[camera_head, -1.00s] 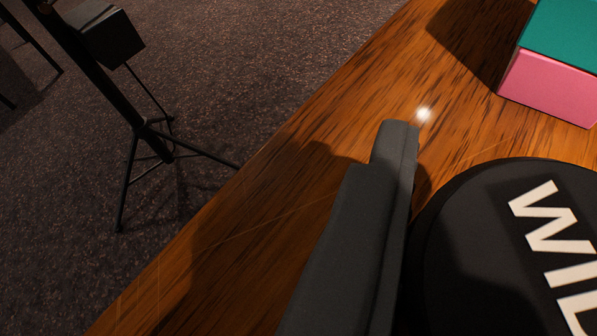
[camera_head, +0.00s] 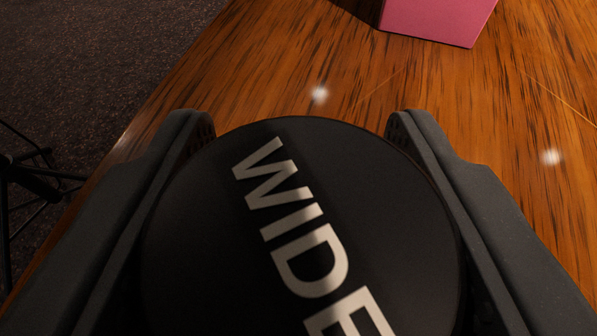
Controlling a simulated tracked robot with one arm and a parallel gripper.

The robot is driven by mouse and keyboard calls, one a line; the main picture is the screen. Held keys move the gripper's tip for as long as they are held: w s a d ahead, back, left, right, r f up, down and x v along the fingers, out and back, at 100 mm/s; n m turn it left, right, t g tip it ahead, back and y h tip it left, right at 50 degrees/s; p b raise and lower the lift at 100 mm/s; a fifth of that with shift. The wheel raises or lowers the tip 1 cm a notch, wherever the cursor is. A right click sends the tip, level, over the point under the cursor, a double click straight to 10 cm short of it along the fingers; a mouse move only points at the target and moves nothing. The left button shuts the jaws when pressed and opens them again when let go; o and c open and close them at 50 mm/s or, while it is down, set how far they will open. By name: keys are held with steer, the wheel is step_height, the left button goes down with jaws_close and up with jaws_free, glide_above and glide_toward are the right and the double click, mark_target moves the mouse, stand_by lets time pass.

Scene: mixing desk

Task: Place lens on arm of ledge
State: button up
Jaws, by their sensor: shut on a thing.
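The lens (camera_head: 200,265) is a round black disc-shaped piece with white letters reading "WIDE" on its face. It fills the lower middle of the view. My gripper (camera_head: 297,120) has one dark grey finger on each side of the lens and is shut on it. The lens lies between the fingers, its lower part cut off by the frame's bottom edge. The ledge and its arm are not recognisable in this view.
A glossy brown wooden desk top (camera_head: 270,60) lies beyond the gripper. A pink box (camera_head: 435,18) stands on it at the top. The desk's edge runs along the left, with dark carpet (camera_head: 80,70) and black stand legs (camera_head: 35,180) below. The wood between gripper and box is clear.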

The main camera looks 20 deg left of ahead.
steer(key=o, duration=1.2)
steer(key=shift+f, duration=0.1)
steer(key=shift+r, duration=0.2)
steer(key=v, duration=1.2)
steer(key=s+d+r+m+t+h, duration=0.1)
steer(key=s+d+r+h, duration=0.15)
steer(key=r, duration=0.75)
steer(key=s+d+r+m+h, duration=0.2)
steer(key=s+r+h, duration=0.1)
steer(key=r, duration=0.7)
steer(key=s+a+r, duration=0.3)
steer(key=s+r, duration=0.4)
steer(key=r, duration=0.1)
steer(key=s+a+r+t+y, duration=0.1)
steer(key=s+a+r, duration=0.3)
steer(key=s+r, duration=0.4)
steer(key=shift+a+r+m, duration=0.15)
steer(key=shift+r+m, duration=0.15)
steer(key=shift+r, duration=0.4)
